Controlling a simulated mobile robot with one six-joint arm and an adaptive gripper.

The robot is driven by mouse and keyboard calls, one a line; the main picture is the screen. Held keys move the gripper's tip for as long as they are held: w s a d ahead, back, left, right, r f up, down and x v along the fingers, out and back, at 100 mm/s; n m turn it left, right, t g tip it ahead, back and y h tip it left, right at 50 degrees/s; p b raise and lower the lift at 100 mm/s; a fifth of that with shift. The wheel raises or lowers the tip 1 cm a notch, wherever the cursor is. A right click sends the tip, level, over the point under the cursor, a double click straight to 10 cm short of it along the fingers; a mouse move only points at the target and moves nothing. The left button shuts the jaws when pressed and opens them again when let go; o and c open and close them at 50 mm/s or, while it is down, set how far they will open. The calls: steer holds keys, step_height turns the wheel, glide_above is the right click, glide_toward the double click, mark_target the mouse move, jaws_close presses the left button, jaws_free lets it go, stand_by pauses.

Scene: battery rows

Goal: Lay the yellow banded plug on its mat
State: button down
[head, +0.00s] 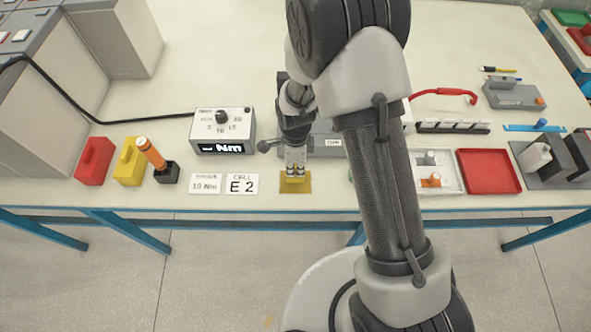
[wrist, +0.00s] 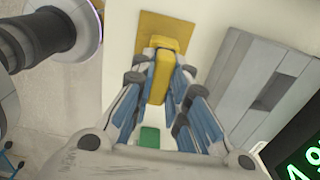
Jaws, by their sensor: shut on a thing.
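My gripper (head: 295,172) points down over the ochre-yellow mat (head: 305,189) near the table's front edge. In the wrist view the gripper (wrist: 161,95) is shut on the yellow plug (wrist: 159,72), with a blue-lined finger on each side. In the head view a small yellow part of the plug (head: 294,180) shows at the fingertips. The plug's far end overlaps the mat (wrist: 150,30) in the wrist view. I cannot tell whether it touches the mat. A green patch (wrist: 149,138) shows between the fingers; I cannot tell what it belongs to. The plug's band is not clear.
A torque box (head: 224,130) and a grey box (wrist: 260,88) stand behind. A red tray (head: 489,171) is right.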

steer(key=shift+f, duration=1.15)
steer(key=shift+f+b, duration=0.2)
steer(key=shift+b, duration=0.1)
steer(key=c, duration=1.6)
jaws_free()
steer(key=shift+o, duration=0.2)
steer(key=shift+r, duration=0.15)
